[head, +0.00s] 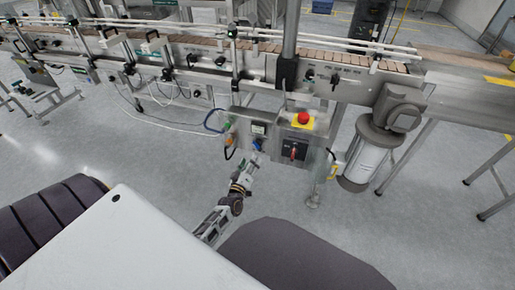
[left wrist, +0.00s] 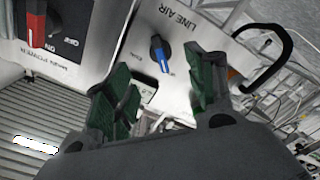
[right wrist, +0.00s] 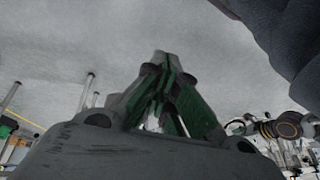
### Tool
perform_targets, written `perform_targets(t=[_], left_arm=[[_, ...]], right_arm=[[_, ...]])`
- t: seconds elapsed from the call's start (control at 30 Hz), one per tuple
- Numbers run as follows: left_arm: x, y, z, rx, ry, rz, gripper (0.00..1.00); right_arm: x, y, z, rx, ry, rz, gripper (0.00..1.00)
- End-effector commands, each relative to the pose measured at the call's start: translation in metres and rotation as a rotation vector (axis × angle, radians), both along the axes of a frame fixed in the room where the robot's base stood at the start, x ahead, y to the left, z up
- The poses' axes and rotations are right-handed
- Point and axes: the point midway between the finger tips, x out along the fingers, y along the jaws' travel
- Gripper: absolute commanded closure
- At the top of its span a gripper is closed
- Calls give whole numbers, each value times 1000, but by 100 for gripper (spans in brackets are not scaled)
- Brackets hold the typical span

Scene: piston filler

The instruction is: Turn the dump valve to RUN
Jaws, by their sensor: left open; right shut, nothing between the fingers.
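A blue valve knob (left wrist: 160,55) sits on a steel panel marked LINE AIR. In the left wrist view it shows between the tips of my left gripper (left wrist: 157,62), whose green-padded fingers are open. The blue knob also shows small in the head view (head: 257,145), just above my left gripper (head: 248,163). I cannot tell whether the fingers touch the knob. The small lettering beside it is too blurred to read fully. My right gripper (right wrist: 163,72) is shut and empty over the grey floor, and it is not visible in the head view.
A red main power switch (left wrist: 37,25) is on the neighbouring panel, below a red emergency stop button (head: 303,118). A black loop handle (left wrist: 283,50) sticks out beside the air panel. The conveyor (head: 200,62) runs above. The floor in front is clear.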

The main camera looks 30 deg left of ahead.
Motion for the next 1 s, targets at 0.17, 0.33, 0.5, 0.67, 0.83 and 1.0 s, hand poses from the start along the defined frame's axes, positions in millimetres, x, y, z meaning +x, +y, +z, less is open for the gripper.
perform_targets(t=[0.17, 0.33, 0.5, 0.67, 0.83, 1.0], left_arm=[[18, 4, 0, 0, -2, 1, 44], [33, 8, 0, 0, -3, 1, 44], [48, 12, -1, -1, -1, 1, 44], [62, 15, -1, 0, -1, 1, 44], [76, 19, 0, 0, -1, 0, 44], [90, 22, 0, 0, -2, 1, 44]], right_arm=[[1, 3, -16, 14, -11, -4, 100], [-1, 6, -28, 31, -18, -7, 100], [-2, 9, -41, 50, -27, -12, 100], [1, 12, -48, 64, -49, -17, 100], [4, 15, -59, 83, -66, -22, 100], [6, 17, -68, 100, -87, -30, 100]])
